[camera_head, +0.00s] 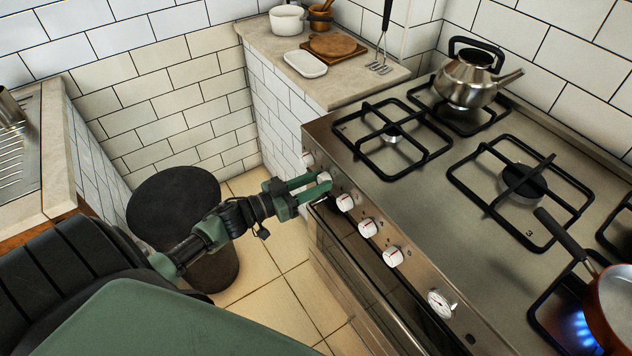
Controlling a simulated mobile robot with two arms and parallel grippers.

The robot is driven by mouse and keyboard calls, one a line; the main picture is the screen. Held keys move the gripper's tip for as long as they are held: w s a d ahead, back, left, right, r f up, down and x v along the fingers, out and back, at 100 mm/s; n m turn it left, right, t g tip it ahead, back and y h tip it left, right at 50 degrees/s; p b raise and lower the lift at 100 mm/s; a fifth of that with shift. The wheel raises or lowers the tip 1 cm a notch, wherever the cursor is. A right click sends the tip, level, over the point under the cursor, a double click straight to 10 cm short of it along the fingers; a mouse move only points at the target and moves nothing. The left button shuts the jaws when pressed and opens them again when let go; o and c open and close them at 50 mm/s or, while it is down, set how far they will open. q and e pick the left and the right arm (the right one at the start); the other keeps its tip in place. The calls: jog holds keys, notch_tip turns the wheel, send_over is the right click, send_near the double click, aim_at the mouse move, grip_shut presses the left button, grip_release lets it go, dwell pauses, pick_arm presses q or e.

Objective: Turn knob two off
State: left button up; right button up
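The cooker's front panel (417,285) carries a row of white knobs. The knob at the far left end (307,159) is partly in view past my gripper. The second knob from the left (324,177) is at the fingertips of my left gripper (321,183), partly covered by them. The fingers stand apart with a gap between them, and whether they press on the knob I cannot tell. Further right along the panel are a third knob (345,202), a fourth (367,228) and a fifth (393,256). My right gripper is not in view.
A blue flame (583,335) burns under a copper pan (612,305) at the lower right. A kettle (468,80) stands on the back burner. A dark-topped bin (175,200) is on the floor below my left arm. An oven handle (375,290) runs below the knobs.

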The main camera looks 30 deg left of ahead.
pick_arm(q)
grip_shut()
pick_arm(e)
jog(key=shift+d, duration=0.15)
